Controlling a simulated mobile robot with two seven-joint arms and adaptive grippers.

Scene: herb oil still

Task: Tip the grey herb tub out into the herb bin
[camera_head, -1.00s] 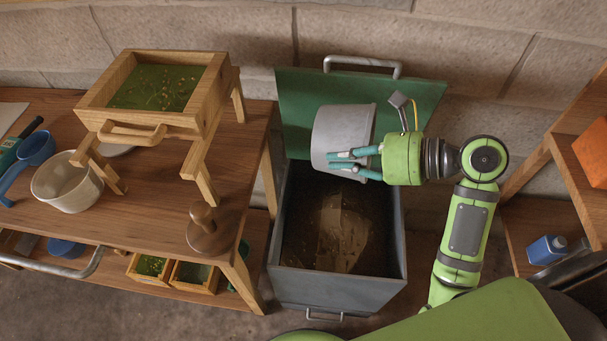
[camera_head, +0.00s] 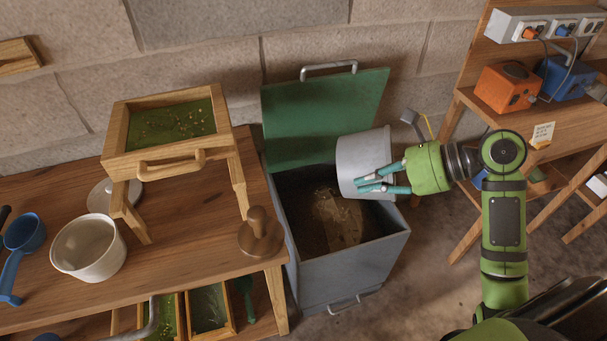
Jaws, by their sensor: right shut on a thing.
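The grey herb tub (camera_head: 362,158) is held tilted over the right back part of the herb bin. My right gripper (camera_head: 372,181) is shut on the tub's wall, its teal fingers reaching in from the right. The tub's inside is turned away, so I cannot tell what is in it. The herb bin (camera_head: 350,268) is a grey box on the floor with its green lid (camera_head: 325,115) standing open against the wall. Brown material (camera_head: 335,215) lies inside the bin. My left gripper is not in view.
A wooden bench (camera_head: 190,235) stands left of the bin, with a framed sieve on legs (camera_head: 165,165), a white pot (camera_head: 88,248), a blue scoop (camera_head: 22,240) and a wooden knobbed tool (camera_head: 260,235). A shelf with orange (camera_head: 508,88) and blue (camera_head: 566,78) boxes stands at the right.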

